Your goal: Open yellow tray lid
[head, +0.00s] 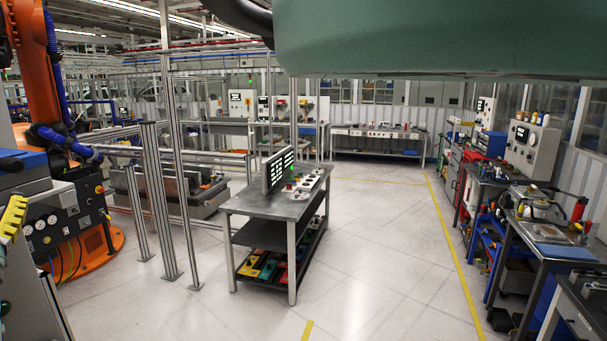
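Several small coloured trays or boxes sit on the lower shelf of the metal table in the middle of the head view. A yellow one (268,268) is among them, with a green and a red one beside it. They are small and partly shaded by the tabletop, so I cannot tell whether the yellow one has a lid or whether it is open. My gripper is not in view.
The metal table (262,207) carries a screen (279,170) and a control panel. An orange robot arm (33,65) and metal posts stand left. Cluttered workbenches (557,249) line the right. The floor (390,240) between table and yellow line is clear.

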